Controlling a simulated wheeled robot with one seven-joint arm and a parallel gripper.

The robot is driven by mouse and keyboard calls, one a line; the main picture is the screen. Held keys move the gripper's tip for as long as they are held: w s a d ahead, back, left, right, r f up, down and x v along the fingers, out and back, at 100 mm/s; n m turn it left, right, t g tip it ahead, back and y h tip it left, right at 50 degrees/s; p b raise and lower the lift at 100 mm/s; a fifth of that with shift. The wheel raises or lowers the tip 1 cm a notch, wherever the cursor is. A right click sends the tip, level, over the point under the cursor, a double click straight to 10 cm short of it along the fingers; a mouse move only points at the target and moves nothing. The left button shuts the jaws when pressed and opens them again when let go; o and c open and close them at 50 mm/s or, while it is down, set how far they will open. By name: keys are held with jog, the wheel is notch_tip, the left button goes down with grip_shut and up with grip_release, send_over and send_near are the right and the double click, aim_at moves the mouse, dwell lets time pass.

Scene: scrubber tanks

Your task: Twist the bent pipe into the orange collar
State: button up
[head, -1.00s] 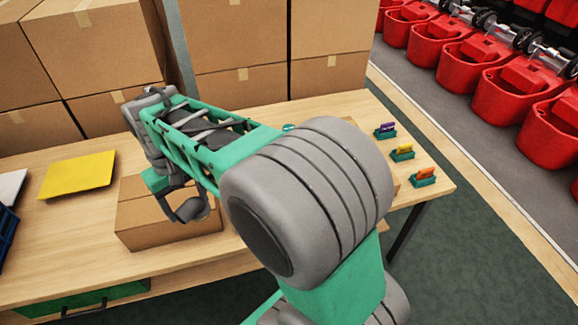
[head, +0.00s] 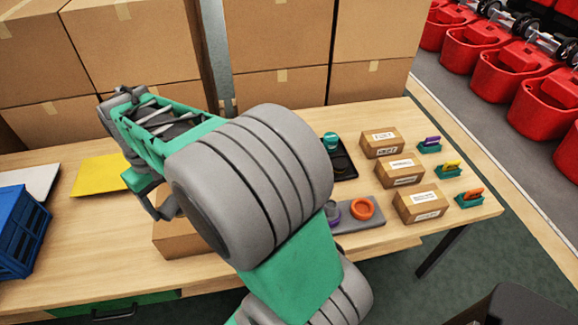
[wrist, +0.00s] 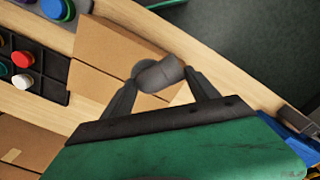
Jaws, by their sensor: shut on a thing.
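My gripper (wrist: 162,77) is shut on a short grey curved piece, the bent pipe (wrist: 155,73), in the wrist view. The pipe sits crosswise between the fingertips, above a cardboard box. In the head view my gripper (head: 158,204) is at the left end of my arm, over that box, and the pipe is hard to tell from the fingers. The orange collar (head: 362,208) is a ring on a grey plate (head: 362,222), right of my arm and well apart from the gripper. A purple ring (head: 332,211) beside it is partly hidden by my arm.
The cardboard box (head: 172,246) stands under my gripper. A black tray (head: 345,165) with a teal cap, labelled boxes (head: 422,203) and coloured pieces in teal holders (head: 469,199) stand at the right. A blue crate (head: 20,235) is at the left; stacked cartons (head: 275,40) line the back.

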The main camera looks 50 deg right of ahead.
jog(key=s+d+f, duration=0.1)
jog(key=s+d, duration=0.2)
jog(key=d, duration=0.5)
jog(key=s+d+f+p, duration=0.1)
jog(key=s+d, duration=0.2)
jog(key=d, duration=0.6)
jog(key=s+d+f, duration=0.2)
jog(key=s+d, duration=0.1)
jog(key=d, duration=0.5)
jog(key=s+d+f, duration=0.1)
jog(key=s+d, duration=0.4)
jog(key=s, duration=0.3)
jog(key=s+d+f+p, duration=0.1)
jog(key=s+d+f, duration=0.1)
jog(key=s+d, duration=0.5)
jog(key=s+d+f, duration=0.1)
jog(key=s+d, duration=0.2)
jog(key=s, duration=0.7)
notch_tip(320, 180, down, 6)
jog(key=b, duration=0.4)
jog(key=shift+s+f, duration=0.1)
jog(key=shift+f, duration=0.25)
jog(key=shift+d+f+b, duration=0.1)
jog(key=shift+f+b, duration=0.25)
jog(key=shift+f, duration=0.1)
